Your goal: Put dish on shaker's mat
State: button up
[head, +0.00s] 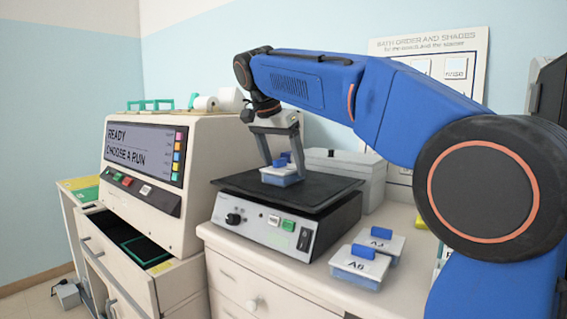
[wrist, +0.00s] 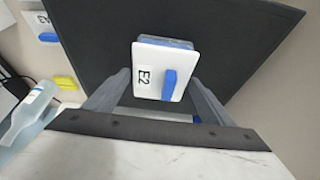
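The dish (head: 281,177), with a white lid, blue handle and blue-tinted base, appears to rest on the black mat (head: 325,189) of the shaker (head: 262,229). Its lid reads E2 in the wrist view (wrist: 148,57), where the mat (wrist: 235,38) lies behind it. My gripper (head: 284,161) is over the dish, with its fingers spread to either side. The wrist view shows my gripper (wrist: 161,75) with clear gaps between the fingers and the handle. Contact at the dish's sides cannot be judged.
Two more lidded dishes, A5 (head: 383,243) and A6 (head: 359,263), stand on the counter right of the shaker. A grey box (head: 346,167) is behind it. A machine with a screen (head: 144,150) stands left, above an open drawer (head: 118,257).

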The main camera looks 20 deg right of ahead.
aim_at(273, 170)
jog(key=shift+o, duration=0.3)
jog(key=v, duration=1.2)
jog(key=shift+r, duration=0.2)
jog(key=shift+d, duration=0.1)
